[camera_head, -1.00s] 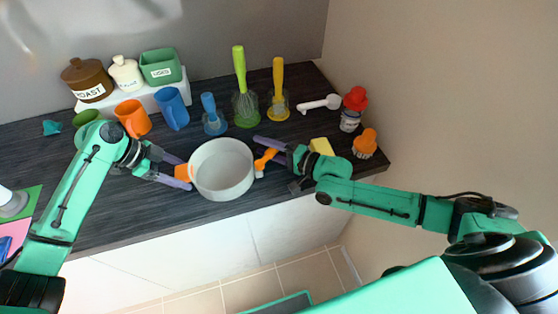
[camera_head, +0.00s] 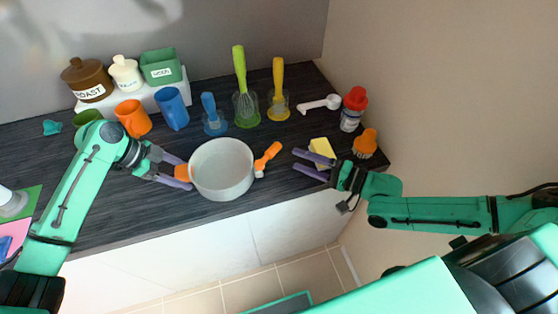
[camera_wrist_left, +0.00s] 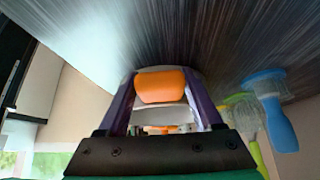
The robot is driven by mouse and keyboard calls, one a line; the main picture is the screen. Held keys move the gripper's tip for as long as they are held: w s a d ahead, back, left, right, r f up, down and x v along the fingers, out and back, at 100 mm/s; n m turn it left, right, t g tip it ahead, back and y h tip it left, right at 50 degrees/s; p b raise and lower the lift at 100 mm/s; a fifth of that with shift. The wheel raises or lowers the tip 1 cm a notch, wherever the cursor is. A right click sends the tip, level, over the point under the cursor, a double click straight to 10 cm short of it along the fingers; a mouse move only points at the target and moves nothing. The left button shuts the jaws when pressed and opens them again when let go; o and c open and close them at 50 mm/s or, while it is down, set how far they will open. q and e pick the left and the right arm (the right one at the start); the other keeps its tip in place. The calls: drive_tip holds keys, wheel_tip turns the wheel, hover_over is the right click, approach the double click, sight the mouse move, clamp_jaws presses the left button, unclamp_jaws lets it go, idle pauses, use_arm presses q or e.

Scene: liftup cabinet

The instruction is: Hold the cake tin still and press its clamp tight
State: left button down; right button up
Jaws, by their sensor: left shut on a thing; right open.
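The white round cake tin (camera_head: 221,170) stands on the dark counter, empty inside. Its orange tab (camera_head: 182,172) on the left is between the purple fingers of my left gripper (camera_head: 176,172), which is shut on it. In the left wrist view the orange tab (camera_wrist_left: 161,85) fills the gap between the fingers. The orange clamp lever (camera_head: 268,156) sticks out from the tin's right side, angled up and away from the wall. My right gripper (camera_head: 312,165) is open and empty to the right of the lever, apart from it, near the yellow sponge.
A yellow sponge (camera_head: 321,149) lies just behind the right gripper. An orange brush (camera_head: 365,144) and a red-capped bottle (camera_head: 351,108) stand at the right. Blue, green and yellow utensils (camera_head: 243,100) stand behind the tin. Mugs (camera_head: 172,108) are at the back left.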

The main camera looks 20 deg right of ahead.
drive_tip(key=c, duration=0.5)
drive_tip(key=r+n, duration=0.1)
drive_tip(key=a+r+n+y, duration=0.1)
drive_tip(key=n, duration=0.1)
drive_tip(key=r+n, duration=0.1)
drive_tip(key=shift+w+a+r+y, duration=0.25)
drive_tip(key=shift+a+r+y, duration=0.05)
drive_tip(key=shift+a+r, duration=0.1)
clamp_jaws()
drive_tip(key=s+a+r+n+g+y, duration=0.25)
drive_tip(key=r+n, duration=0.25)
drive_tip(key=n, duration=0.4)
drive_tip(key=s+a+r+n+g+y, duration=0.15)
drive_tip(key=a+r+n+g, duration=0.25)
drive_tip(key=n, duration=0.5)
drive_tip(key=n+h, duration=1.3)
drive_tip(key=n, duration=1.8)
approach(269, 156)
drive_tip(key=d+f, duration=0.2)
drive_tip(key=d, duration=0.2)
drive_tip(key=shift+t, duration=0.35)
drive_tip(key=x, duration=0.7)
drive_tip(key=shift+w+a+f, duration=0.15)
drive_tip(key=shift+a+f, duration=0.05)
drive_tip(key=shift+a, duration=0.2)
